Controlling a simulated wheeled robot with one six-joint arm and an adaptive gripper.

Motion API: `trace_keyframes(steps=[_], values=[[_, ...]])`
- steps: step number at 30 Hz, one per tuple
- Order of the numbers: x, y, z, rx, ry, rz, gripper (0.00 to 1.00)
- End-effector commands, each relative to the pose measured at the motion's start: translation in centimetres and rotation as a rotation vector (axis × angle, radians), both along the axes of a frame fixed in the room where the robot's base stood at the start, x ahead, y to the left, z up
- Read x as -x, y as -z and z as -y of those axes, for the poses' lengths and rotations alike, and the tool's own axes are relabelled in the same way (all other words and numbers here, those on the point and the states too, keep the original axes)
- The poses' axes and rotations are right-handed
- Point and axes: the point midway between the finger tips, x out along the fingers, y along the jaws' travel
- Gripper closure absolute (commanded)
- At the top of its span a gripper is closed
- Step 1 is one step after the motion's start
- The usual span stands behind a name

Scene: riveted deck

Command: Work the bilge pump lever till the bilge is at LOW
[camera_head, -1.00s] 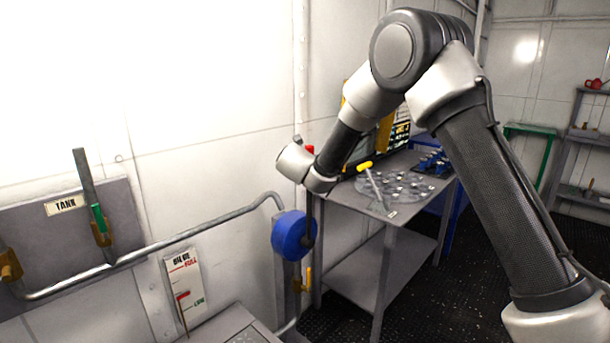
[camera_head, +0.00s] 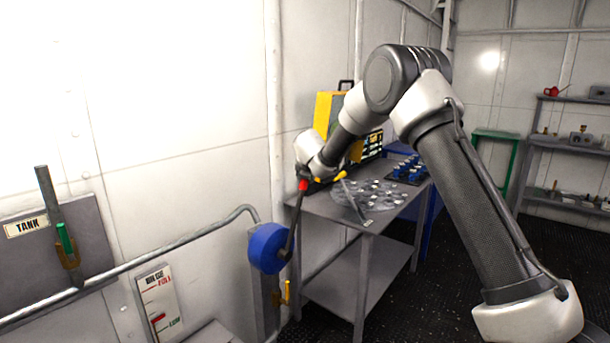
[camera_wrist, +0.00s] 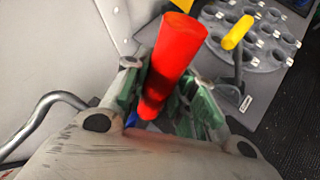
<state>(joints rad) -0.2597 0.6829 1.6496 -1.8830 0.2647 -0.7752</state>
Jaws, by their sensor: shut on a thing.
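The bilge pump is a blue drum (camera_head: 267,248) on a grey post by the wall. Its dark lever (camera_head: 294,222) leans up and to the right, with a red grip (camera_head: 303,185) at its top. My gripper (camera_head: 306,180) is at the lever's top. In the wrist view the red grip (camera_wrist: 176,58) stands between my green-padded fingers (camera_wrist: 165,103), which are shut on it. The bilge gauge (camera_head: 160,300) is a white board with FULL above and LOW below. Its red marker (camera_head: 158,319) sits near LOW, seemingly just above it.
A yellow handle (camera_head: 287,291) is below the pump. A grey table (camera_head: 335,213) with a yellow-gripped lever (camera_wrist: 237,33) stands behind my gripper.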

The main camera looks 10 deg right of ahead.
Motion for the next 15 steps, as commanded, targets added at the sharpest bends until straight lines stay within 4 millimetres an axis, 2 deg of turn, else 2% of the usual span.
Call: trace_keyframes(steps=[5,6,9,15], values=[[-0.01,0.0,0.05,0.001,0.001,0.001,1.0],[0.0,0.01,0.05,0.001,0.001,0.001,0.7],[0.0,0.01,0.04,0.001,0.001,0.001,0.52],[0.02,0.03,0.01,0.001,0.001,0.001,0.51]])
